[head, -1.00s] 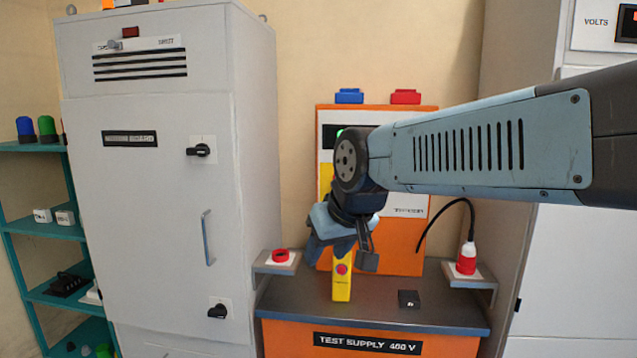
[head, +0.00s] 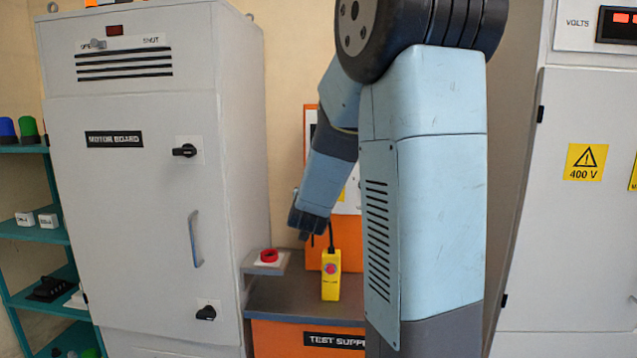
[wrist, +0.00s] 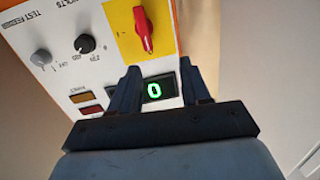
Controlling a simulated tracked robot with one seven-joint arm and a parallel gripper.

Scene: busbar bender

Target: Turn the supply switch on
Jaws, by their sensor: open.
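A red rotary handle (wrist: 143,30) sits on a yellow plate (wrist: 122,28) on the white control panel in the wrist view, where the panel appears inverted. The handle lies roughly along the picture's vertical; its position marks are too small to read. My gripper (wrist: 158,82) is open and empty, its two fingers in front of the panel, around the view of a green "0" display (wrist: 154,89). The handle shows beyond the fingertips, apart from them. In the head view my gripper (head: 307,222) is before the orange test supply unit (head: 351,228), whose front my arm mostly hides.
A black knob (wrist: 85,44) and a grey knob (wrist: 40,57) sit beside the yellow plate. A yellow pendant (head: 330,282) with a red button stands on the bench below. A red button (head: 268,256) is on a side shelf. A grey cabinet (head: 140,220) stands left.

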